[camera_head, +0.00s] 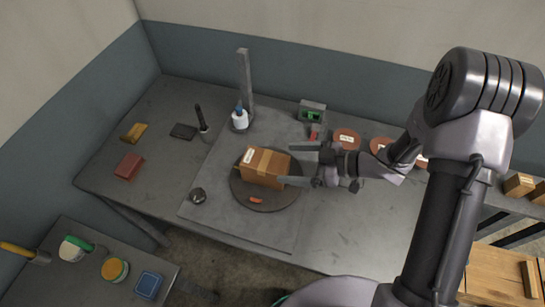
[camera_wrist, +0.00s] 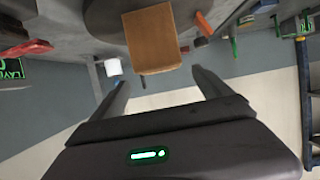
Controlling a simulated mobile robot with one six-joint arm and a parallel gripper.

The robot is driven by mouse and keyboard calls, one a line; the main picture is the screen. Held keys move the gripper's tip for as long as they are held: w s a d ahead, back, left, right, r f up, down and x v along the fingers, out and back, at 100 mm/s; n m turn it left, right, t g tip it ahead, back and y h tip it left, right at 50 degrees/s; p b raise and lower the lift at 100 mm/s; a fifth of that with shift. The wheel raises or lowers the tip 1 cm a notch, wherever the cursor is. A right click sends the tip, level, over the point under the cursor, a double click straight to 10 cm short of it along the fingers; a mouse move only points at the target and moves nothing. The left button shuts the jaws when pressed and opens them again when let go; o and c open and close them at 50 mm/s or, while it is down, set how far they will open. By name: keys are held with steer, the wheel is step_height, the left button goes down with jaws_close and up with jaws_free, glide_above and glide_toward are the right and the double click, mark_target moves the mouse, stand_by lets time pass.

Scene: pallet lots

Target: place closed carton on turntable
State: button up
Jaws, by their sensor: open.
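A closed brown carton (camera_head: 265,168) with a tape strip and a white label sits on the dark round turntable (camera_head: 252,197). The turntable lies on a grey plate on the table. My gripper (camera_head: 288,165) is open, its fingers pointing left at the carton's right side. In the wrist view the carton (camera_wrist: 152,40) shows ahead of the two spread fingers (camera_wrist: 160,88), with the turntable (camera_wrist: 104,22) beyond it. I cannot tell whether a finger touches the carton. A small orange-red piece (camera_head: 256,200) lies on the turntable's front part.
A grey post (camera_head: 245,85) and a white bottle (camera_head: 240,120) stand behind the turntable. A dark knob (camera_head: 198,195) is at its left front. A red block (camera_head: 129,166) lies far left. The plate's front is clear.

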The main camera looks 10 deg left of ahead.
steer(key=w+d+r+m+t+h, duration=0.5)
steer(key=w+d+r, duration=0.1)
steer(key=d+r, duration=0.25)
steer(key=w+d+r+m+t+h, duration=0.4)
steer(key=w+d+r+t+h, duration=0.15)
steer(key=d+r, duration=0.3)
steer(key=s+d+r+m+g+h, duration=0.1)
steer(key=s+d+r+m+h, duration=0.2)
steer(key=s, duration=0.4)
steer(key=s+d+r+m+g+h, duration=0.1)
steer(key=s+d+r+m+g, duration=0.15)
steer(key=s+r+m, duration=0.3)
steer(key=s+a+f+m+g+y, duration=0.1)
steer(key=s+a, duration=0.3)
steer(key=s, duration=0.4)
steer(key=s+a+m+g+y, duration=0.1)
steer(key=s+a+m+y, duration=0.1)
steer(key=s, duration=0.6)
steer(key=shift+a+f+m, duration=0.4)
steer(key=shift+a+m, duration=0.15)
steer(key=shift+a, duration=0.3)
